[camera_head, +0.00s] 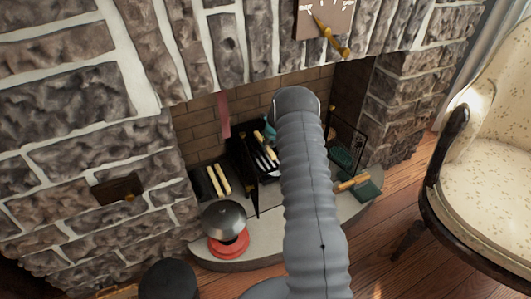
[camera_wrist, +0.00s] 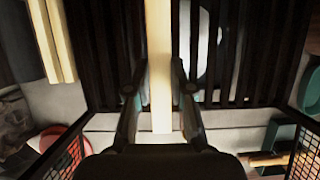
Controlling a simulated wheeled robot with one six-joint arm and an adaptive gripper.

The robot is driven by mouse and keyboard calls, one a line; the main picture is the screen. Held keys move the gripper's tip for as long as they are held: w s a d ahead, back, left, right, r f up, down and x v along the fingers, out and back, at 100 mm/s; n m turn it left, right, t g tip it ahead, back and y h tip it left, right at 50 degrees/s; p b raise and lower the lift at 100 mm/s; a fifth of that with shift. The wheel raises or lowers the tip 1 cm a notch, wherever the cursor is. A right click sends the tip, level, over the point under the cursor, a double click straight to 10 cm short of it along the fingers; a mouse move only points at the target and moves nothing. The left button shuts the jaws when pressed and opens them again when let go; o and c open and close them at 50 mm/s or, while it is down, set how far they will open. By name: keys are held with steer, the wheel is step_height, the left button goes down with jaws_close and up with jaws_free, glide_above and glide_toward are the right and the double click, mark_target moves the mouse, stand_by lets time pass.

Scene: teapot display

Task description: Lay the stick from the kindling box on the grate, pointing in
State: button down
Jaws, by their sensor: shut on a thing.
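A pale stick (camera_wrist: 160,60) stands between the two fingers of my gripper (camera_wrist: 158,88) in the wrist view. The gripper is shut on it. The stick runs lengthwise along the dark bars of the grate (camera_wrist: 107,50), its near end reaching past the front bar. I cannot tell whether it touches the bars. In the head view the grate (camera_head: 266,166) is in the fireplace, and my arm hides the gripper. A green box (camera_head: 367,190) with a wooden piece across it, perhaps the kindling box, is at the hearth's right; it also shows in the wrist view (camera_wrist: 282,133).
Two pale sticks (camera_head: 215,180) lie on a dark holder left of the grate. A grey dome on a red base (camera_head: 230,248) stands at the hearth's front left. A mesh screen (camera_head: 345,145) stands right of the grate. An armchair (camera_head: 490,170) is at far right.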

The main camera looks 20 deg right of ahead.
mark_target(265, 157)
steer(key=shift+w+a+f, duration=0.25)
steer(key=shift+f, duration=1.9)
steer(key=shift+f, duration=0.15)
steer(key=c, duration=1)
jaws_free()
steer(key=v, duration=1.2)
steer(key=shift+s, duration=0.1)
